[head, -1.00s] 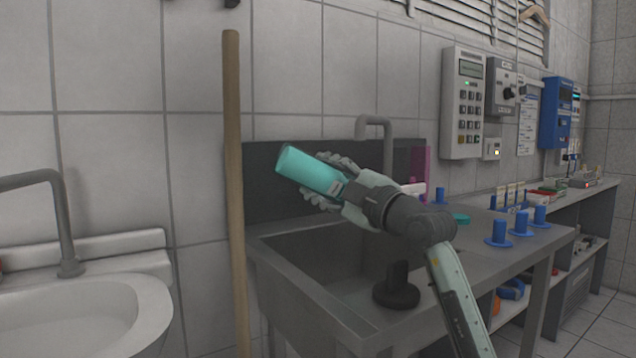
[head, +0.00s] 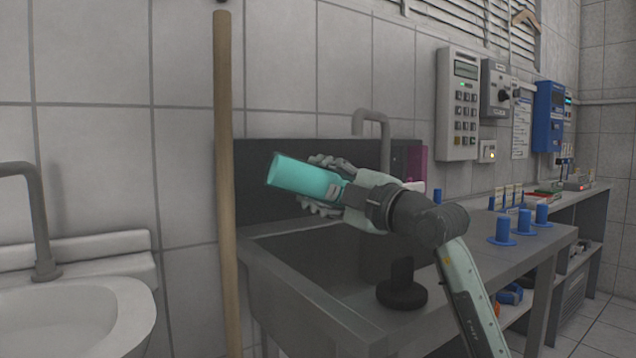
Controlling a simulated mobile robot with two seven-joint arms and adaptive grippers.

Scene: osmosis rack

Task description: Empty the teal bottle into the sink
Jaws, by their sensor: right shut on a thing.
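The teal bottle (head: 302,177) is held over the left part of the grey metal sink (head: 318,262). It lies almost level, tilted a little, with its broad end up and to the left. My right gripper (head: 333,185) is shut around its right end, and the fingers hide that end. I cannot tell whether anything flows from it. The grey tap (head: 371,118) stands behind the sink. My left gripper is not in view.
A wooden pole (head: 226,190) stands at the sink's left side. A black round-based object (head: 402,290) is at the sink's front edge. Blue pegs (head: 522,222) stand on the counter to the right. A white washbasin (head: 85,315) is at the far left.

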